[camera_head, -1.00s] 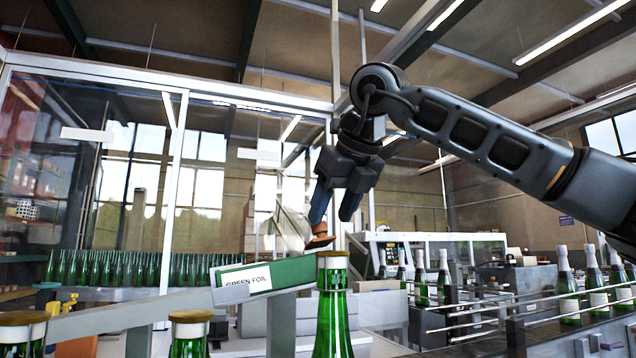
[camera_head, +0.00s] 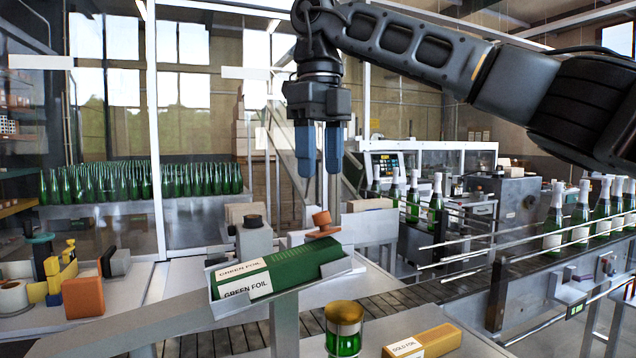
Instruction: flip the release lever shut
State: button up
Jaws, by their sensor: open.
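The release lever (camera_head: 322,219) appears to be the small orange-brown piece at the raised right end of a sloping metal chute (camera_head: 352,267). It stands up, slightly tilted, above a flat orange-brown plate. My gripper (camera_head: 319,172) hangs above it, pointing down, with two blue fingers parted and nothing between them. A visible gap separates the fingertips from the lever. The lever's lower mounting is hidden behind the chute. A green box labelled "GREEN FOIL" (camera_head: 305,262) lies in the chute.
A black-topped post (camera_head: 254,236) is left of the lever. Bottles line a railed conveyor (camera_head: 460,300) at right. Yellow parts (camera_head: 58,277) and an orange block (camera_head: 83,297) sit at left.

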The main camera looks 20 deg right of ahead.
aim_at(322, 224)
jog(key=shift+f+p, duration=0.65)
jog(key=shift+f, duration=3.2)
